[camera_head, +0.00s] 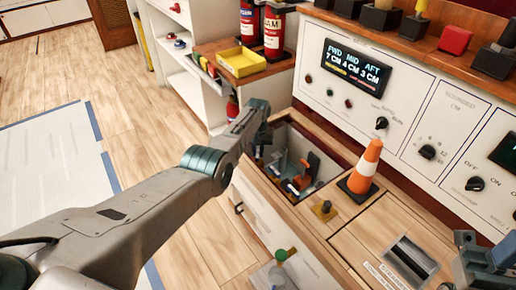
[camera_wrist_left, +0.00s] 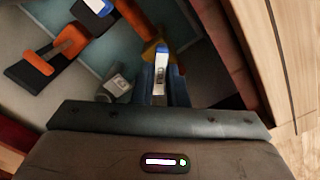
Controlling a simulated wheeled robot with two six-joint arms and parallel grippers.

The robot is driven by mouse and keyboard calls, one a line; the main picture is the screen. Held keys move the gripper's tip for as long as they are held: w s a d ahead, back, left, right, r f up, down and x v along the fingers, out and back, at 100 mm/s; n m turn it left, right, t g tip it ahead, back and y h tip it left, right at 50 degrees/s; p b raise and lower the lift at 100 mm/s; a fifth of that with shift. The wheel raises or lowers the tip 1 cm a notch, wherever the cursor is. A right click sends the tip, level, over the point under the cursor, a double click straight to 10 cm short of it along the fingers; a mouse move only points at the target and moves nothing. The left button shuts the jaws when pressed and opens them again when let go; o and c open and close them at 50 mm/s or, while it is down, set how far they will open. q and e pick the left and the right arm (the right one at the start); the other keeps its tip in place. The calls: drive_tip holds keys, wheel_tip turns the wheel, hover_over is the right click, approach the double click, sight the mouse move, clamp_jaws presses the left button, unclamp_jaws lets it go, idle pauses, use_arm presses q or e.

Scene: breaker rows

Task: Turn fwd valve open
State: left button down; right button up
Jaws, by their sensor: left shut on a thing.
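In the left wrist view my left gripper (camera_wrist_left: 160,72) is closed around a small part, probably the fwd valve's handle, which the fingers mostly hide. A bit of orange-yellow (camera_wrist_left: 151,48) shows beside the fingertips. An orange lever (camera_head: 303,177) stands farther along in the hatch; orange and black parts (camera_wrist_left: 70,42) also show in the left wrist view. My right gripper (camera_head: 478,262) is only partly in view at the lower right edge.
An orange traffic cone (camera_head: 366,165) stands beside the hatch. The panel display (camera_head: 356,66) reads FWD 7 CM, MID 4 CM, AFT 3 CM. A yellow tray (camera_head: 241,63) and red extinguishers (camera_head: 274,32) stand behind my arm. Hatch walls are close around the left gripper.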

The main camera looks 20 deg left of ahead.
use_arm(q)
drive_tip(key=m, duration=0.4)
drive_tip(key=shift+r+m+p, duration=0.1)
drive_tip(key=shift+m+p, duration=0.2)
drive_tip(key=shift+p, duration=0.05)
drive_tip(key=m, duration=0.4)
drive_tip(key=shift+m, duration=0.4)
drive_tip(key=c, duration=1.4)
unclamp_jaws()
drive_tip(key=shift+c, duration=0.2)
